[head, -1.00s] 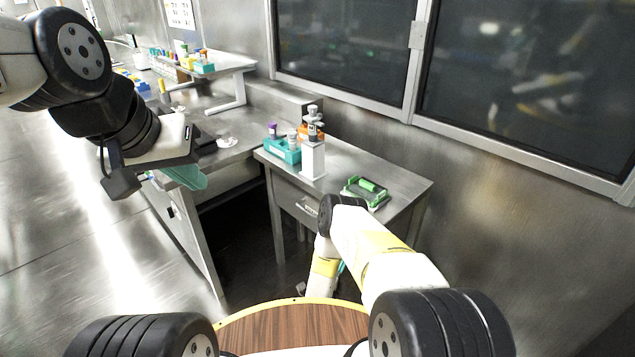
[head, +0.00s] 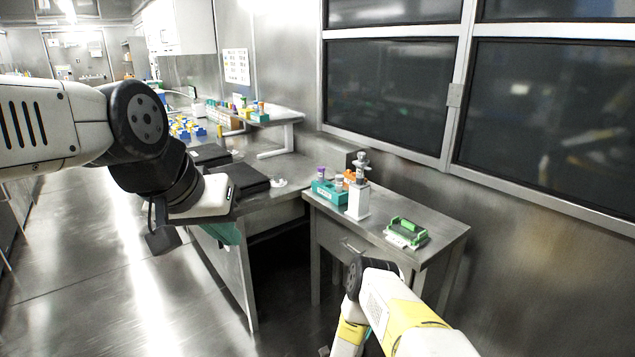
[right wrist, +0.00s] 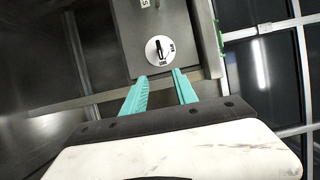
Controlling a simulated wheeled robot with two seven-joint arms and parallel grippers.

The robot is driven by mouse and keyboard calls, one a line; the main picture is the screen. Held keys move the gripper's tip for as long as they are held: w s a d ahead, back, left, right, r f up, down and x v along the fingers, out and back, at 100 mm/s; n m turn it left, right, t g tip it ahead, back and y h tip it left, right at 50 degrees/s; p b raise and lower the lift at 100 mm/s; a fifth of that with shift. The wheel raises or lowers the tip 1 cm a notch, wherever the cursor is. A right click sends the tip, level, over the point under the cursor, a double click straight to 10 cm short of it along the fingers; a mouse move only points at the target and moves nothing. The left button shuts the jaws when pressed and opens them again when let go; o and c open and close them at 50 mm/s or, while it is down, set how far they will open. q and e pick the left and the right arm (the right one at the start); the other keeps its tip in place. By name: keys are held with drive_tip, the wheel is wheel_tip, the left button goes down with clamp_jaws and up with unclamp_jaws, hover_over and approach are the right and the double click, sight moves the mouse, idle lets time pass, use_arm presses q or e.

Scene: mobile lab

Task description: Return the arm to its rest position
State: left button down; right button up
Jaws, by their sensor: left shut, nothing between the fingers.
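My left arm reaches in from the left of the head view, raised in front of the long bench. Its left gripper (head: 228,233) points down and away, its teal fingers shut and empty, partly hidden by the wrist. My right arm (head: 384,295) is folded low at the bottom right of the head view, beside the small table; its gripper is mostly hidden there. In the right wrist view the right gripper (right wrist: 160,78) has its two teal fingers apart with nothing between them. Beyond the tips is a grey panel with a white round dial (right wrist: 160,50).
The small steel table (head: 440,243) holds a teal rack (head: 328,192), a white stand with a pipette (head: 359,200) and a green-and-white device (head: 407,232). The long bench behind carries a black case (head: 240,178) and coloured racks. Open floor (head: 110,290) lies at the left.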

drive_tip(key=w+a+r+n+g+y, duration=0.15)
drive_tip(key=w+r+n+y, duration=0.35)
drive_tip(key=w+r, duration=1.3)
drive_tip(key=s+a+r+n+g+y, duration=0.1)
drive_tip(key=a+r+n+y, duration=0.15)
drive_tip(key=r, duration=0.75)
drive_tip(key=s+a+r+n+g+y, duration=0.1)
drive_tip(key=r+n+y, duration=0.15)
drive_tip(key=r, duration=0.75)
drive_tip(key=s+r+n+g+y, duration=0.1)
drive_tip(key=s+r+n+g, duration=0.1)
drive_tip(key=s+r+n, duration=0.95)
drive_tip(key=s+d+r+n+g, duration=0.1)
drive_tip(key=s+r+g, duration=0.1)
drive_tip(key=s, duration=1.3)
drive_tip(key=s+d+r+n+g, duration=0.2)
drive_tip(key=s+r, duration=0.1)
drive_tip(key=s, duration=1.2)
